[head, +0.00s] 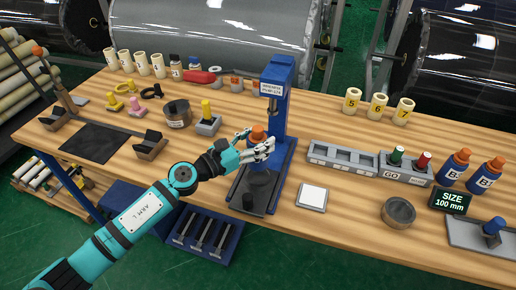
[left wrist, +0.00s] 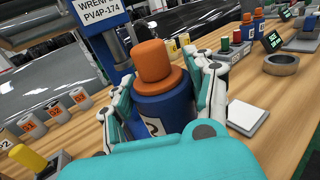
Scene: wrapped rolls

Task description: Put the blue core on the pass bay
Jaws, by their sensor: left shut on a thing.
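My left gripper (head: 256,149) is shut on a blue core with an orange top (left wrist: 160,104), in front of the blue press (head: 278,100). The fingers close around its sides, and it looks upright. In the head view its orange top (head: 257,131) shows above the fingers, and most of its body is hidden. I cannot tell whether its underside touches the press base (head: 262,193). Two more blue cores with orange tops stand at the right (head: 458,164) (head: 486,174). No bay is readably marked as pass. My right gripper is not in view.
A grey rack with open compartments (head: 343,158) stands right of the press, beside a GO block (head: 405,172) with green and red parts. A white pad (head: 312,196), a dark ring (head: 398,211), a size display (head: 450,201) and a grey tray (head: 470,234) lie nearby.

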